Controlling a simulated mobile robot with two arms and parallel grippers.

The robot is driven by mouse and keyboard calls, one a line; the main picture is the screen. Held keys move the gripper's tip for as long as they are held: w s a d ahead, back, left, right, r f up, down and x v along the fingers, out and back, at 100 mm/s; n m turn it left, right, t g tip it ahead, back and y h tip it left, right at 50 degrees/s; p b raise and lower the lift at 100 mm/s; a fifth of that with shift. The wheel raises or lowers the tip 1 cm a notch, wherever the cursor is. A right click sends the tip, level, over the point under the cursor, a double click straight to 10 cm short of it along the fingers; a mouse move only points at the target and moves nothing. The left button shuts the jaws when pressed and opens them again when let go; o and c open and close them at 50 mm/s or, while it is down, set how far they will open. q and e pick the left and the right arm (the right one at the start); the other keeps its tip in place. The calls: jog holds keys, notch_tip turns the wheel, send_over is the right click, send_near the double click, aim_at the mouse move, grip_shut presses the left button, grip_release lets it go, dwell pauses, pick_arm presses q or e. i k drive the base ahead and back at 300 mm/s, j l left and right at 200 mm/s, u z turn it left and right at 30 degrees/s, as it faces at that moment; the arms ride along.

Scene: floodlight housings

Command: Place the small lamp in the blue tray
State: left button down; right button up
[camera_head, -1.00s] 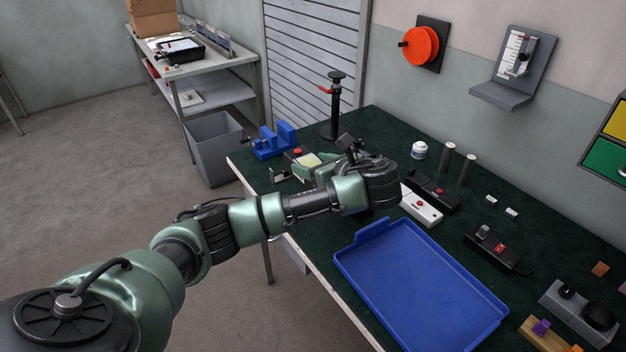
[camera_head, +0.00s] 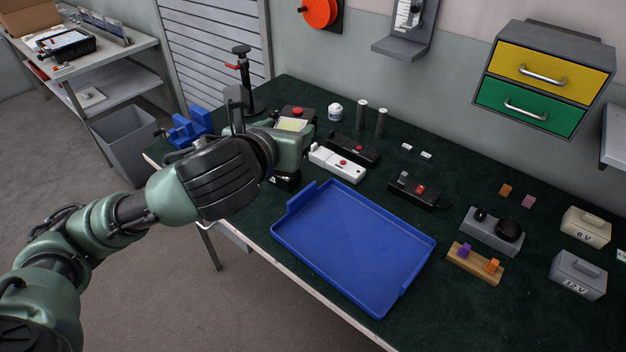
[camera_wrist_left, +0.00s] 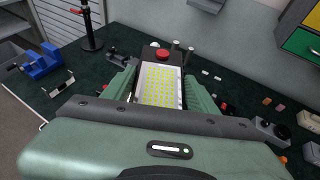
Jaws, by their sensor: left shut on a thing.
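The small lamp (camera_head: 292,124) shows a pale panel with yellow dots, and a red button sits at its far end. In the left wrist view the lamp panel (camera_wrist_left: 160,86) lies between the two green fingers. My left gripper (camera_head: 298,135) is shut on the lamp, behind and left of the blue tray (camera_head: 291,204); its forearm and wrist hide part of the lamp. The gripper's fingers also show in the left wrist view (camera_wrist_left: 161,92). The blue tray is empty and lies flat on the dark green bench. My right gripper is out of view.
A white box with a red button (camera_head: 337,163) and a black one (camera_head: 354,149) lie just behind the tray. A black switch box (camera_head: 418,190) and a wooden block (camera_head: 475,264) lie to its right. A blue vise (camera_head: 187,130) and a black stand (camera_head: 247,85) are at left.

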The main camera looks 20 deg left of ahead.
aim_at(358, 235)
jog(key=j+z, duration=0.2)
jog(key=z, duration=1.35)
jog(key=k+j+z, duration=0.1)
jog(key=k+j, duration=0.2)
jog(key=k+j+z, duration=0.1)
jog(key=k+j, duration=0.2)
jog(key=k, duration=0.2)
